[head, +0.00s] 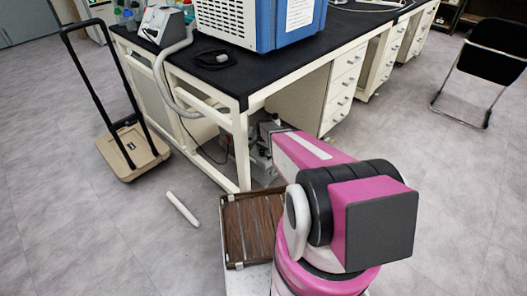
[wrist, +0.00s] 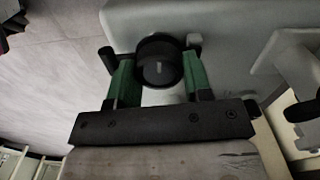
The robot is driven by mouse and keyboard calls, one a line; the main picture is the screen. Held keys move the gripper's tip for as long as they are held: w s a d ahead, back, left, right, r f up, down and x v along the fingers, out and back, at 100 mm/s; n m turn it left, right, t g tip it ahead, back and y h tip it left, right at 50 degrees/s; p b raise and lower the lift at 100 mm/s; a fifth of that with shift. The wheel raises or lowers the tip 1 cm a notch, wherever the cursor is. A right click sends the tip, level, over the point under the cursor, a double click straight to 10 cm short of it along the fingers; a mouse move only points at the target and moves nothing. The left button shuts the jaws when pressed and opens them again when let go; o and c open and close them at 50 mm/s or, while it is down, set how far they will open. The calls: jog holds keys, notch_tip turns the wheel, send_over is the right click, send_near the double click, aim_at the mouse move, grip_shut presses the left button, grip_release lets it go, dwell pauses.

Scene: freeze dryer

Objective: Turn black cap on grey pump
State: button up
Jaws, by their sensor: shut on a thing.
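In the wrist view, the round black cap (wrist: 159,61) sits on the grey pump body (wrist: 225,22). A light line mark shows upright on its face. My gripper (wrist: 155,72) has its green fingers on both sides of the cap and is shut on it. In the head view, the pump (head: 265,140) is only partly visible under the bench, behind my pink arm. The cap and my gripper are hidden there.
The black-topped bench (head: 285,62) carries a blue and white machine (head: 258,22). A bench leg (head: 241,150) and drawers (head: 343,92) frame the space around the pump. A hand cart (head: 132,150) and a white stick (head: 182,208) are on the floor at left.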

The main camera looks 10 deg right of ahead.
aim_at(263, 151)
jog(key=n, duration=0.6)
jog(key=shift+a+n, duration=0.1)
jog(key=shift+n, duration=0.2)
jog(key=n, duration=0.3)
jog(key=shift+a+n, duration=0.1)
jog(key=shift+n, duration=2)
jog(key=o, duration=0.7)
jog(key=shift+c, duration=0.2)
jog(key=shift+r, duration=0.1)
notch_tip(263, 151, up, 11)
jog(key=shift+f, duration=0.2)
